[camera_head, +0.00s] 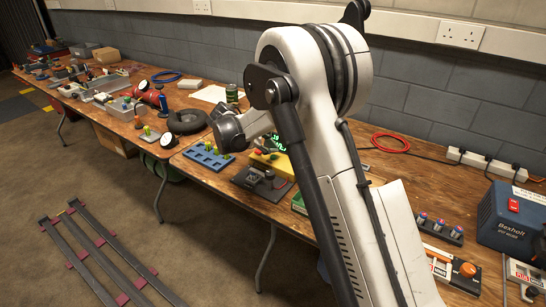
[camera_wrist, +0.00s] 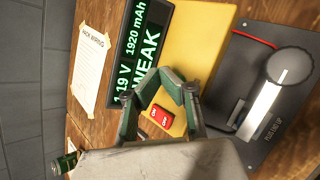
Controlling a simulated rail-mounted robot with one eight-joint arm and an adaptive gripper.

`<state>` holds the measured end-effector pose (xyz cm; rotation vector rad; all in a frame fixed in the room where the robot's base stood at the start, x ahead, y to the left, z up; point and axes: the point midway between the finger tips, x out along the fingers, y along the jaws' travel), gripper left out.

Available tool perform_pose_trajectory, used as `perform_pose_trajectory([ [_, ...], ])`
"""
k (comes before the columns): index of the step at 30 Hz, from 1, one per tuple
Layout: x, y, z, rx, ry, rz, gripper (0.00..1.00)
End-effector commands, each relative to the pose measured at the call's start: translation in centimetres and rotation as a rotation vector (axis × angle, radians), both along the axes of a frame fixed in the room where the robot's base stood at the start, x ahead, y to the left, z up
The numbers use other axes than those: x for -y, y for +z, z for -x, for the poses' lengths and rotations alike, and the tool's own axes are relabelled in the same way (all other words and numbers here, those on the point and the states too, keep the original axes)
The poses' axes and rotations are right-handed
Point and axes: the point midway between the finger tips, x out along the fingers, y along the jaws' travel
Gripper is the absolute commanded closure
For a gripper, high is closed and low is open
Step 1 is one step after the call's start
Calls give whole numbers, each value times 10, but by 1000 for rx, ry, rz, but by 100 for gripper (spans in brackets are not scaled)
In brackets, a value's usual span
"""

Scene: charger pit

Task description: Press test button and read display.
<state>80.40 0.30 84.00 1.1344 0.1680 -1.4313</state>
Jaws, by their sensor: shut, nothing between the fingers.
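In the wrist view a yellow tester (camera_wrist: 210,35) carries a black display (camera_wrist: 128,50) with green text. It reads 1.19 V, 1920 mAh and WEAK, turned sideways. A small red part with white marks (camera_wrist: 161,117) sits on the yellow face and shows between my finger links; I cannot tell if it is the test button. My gripper (camera_wrist: 172,78) is shut and empty, its tips over the yellow face beside the display. Whether they touch it I cannot tell. In the head view the tester (camera_head: 278,164) is partly hidden behind my arm.
A dark plate with a round part and lever (camera_wrist: 275,90) lies right of the tester in the wrist view. A paper sheet (camera_wrist: 92,70) lies left of it. In the head view a blue block with holes (camera_head: 207,157) stands close by, and a blue charger (camera_head: 515,215) sits far right.

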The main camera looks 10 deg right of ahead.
Motion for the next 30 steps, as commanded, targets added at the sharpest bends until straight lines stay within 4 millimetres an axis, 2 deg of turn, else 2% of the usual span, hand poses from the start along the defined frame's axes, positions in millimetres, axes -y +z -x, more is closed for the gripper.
perform_pose_trajectory([
  [16,0,46,0,0,0,0,100],
  [30,0,47,0,0,0,0,100],
])
